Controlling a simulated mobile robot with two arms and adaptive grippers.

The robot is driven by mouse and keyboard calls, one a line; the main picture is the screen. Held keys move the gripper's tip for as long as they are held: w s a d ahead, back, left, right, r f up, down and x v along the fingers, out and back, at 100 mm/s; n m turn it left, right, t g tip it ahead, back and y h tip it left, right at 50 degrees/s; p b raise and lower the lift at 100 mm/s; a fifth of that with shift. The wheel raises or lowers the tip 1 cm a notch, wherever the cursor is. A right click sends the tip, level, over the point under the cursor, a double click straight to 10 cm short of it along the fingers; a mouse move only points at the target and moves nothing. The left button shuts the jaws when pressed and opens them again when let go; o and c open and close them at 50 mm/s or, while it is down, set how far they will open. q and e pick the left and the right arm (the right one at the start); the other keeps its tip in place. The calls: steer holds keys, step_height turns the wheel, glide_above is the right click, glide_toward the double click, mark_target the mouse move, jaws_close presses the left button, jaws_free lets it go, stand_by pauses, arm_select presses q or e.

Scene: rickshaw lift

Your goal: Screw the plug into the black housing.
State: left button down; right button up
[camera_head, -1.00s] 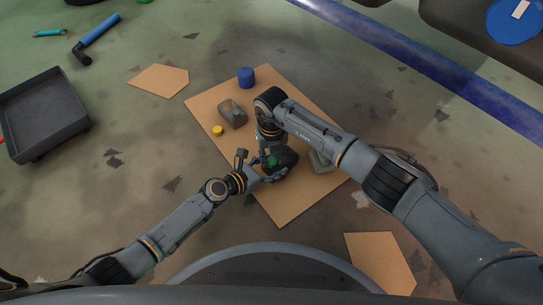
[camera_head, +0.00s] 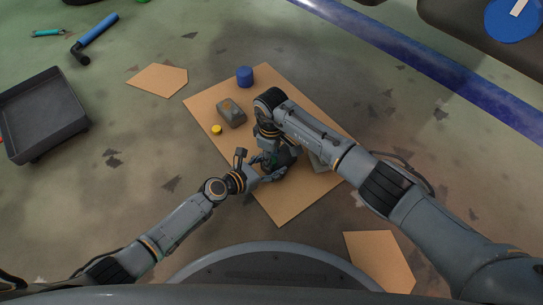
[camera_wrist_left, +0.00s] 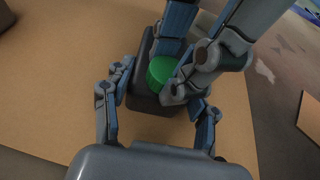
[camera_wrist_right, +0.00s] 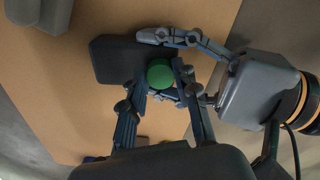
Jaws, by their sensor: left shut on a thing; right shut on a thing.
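The black housing (camera_wrist_right: 112,62) lies on the cardboard sheet. It also shows in the left wrist view (camera_wrist_left: 143,85). The green plug (camera_wrist_right: 160,74) sits at the housing and shows in the left wrist view (camera_wrist_left: 161,72). Whether its thread is engaged is hidden. My left gripper (camera_wrist_left: 158,100) is shut on the housing, one finger on either side. My right gripper (camera_wrist_right: 158,82) comes from above and is shut on the green plug. In the head view the two grippers meet over the housing, and my right arm hides most of the plug.
A grey block (camera_head: 231,113), a blue cylinder (camera_head: 244,76) and a small yellow cap (camera_head: 216,129) are on the cardboard (camera_head: 276,208). Another grey block (camera_head: 318,160) is partly hidden behind my right arm. A dark tray (camera_head: 44,112) stands on the floor at left.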

steer(key=m, duration=0.3)
steer(key=o, duration=0.7)
steer(key=shift+r, duration=2.25)
steer(key=shift+c, duration=0.5)
